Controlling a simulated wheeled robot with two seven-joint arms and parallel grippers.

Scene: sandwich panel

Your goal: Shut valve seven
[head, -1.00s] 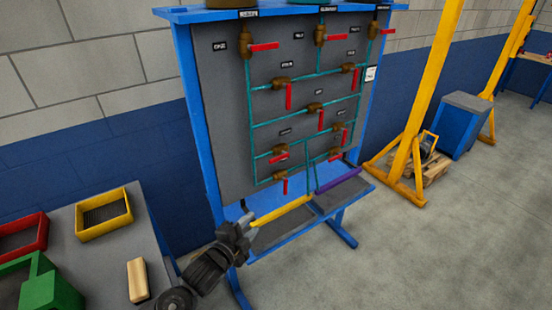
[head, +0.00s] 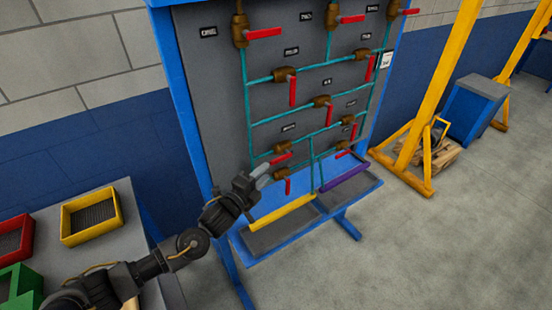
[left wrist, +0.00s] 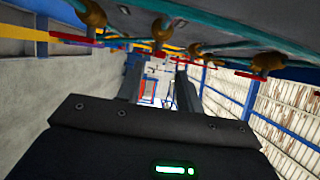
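A grey panel (head: 215,110) in a blue frame carries teal pipes and several brass valves with red handles. The small black labels are too small to read, so I cannot tell which valve is seven. My left gripper (head: 264,174) is at the lower left of the panel, close to the lower-left valve's red handle (head: 281,160) and the bottom valve's red handle (head: 288,186). Contact cannot be told. In the left wrist view its two fingers (left wrist: 158,88) stand apart with nothing clearly between them. Red handles and brass valves (left wrist: 161,29) show beyond. My right gripper is out of view.
Below the panel a blue-edged shelf (head: 272,236) has a yellow bar (head: 282,212) and a purple bar (head: 345,177). A table at left bears a yellow bin (head: 91,217) and a red bin (head: 15,240). A yellow post (head: 438,85) stands at right. Floor in front is clear.

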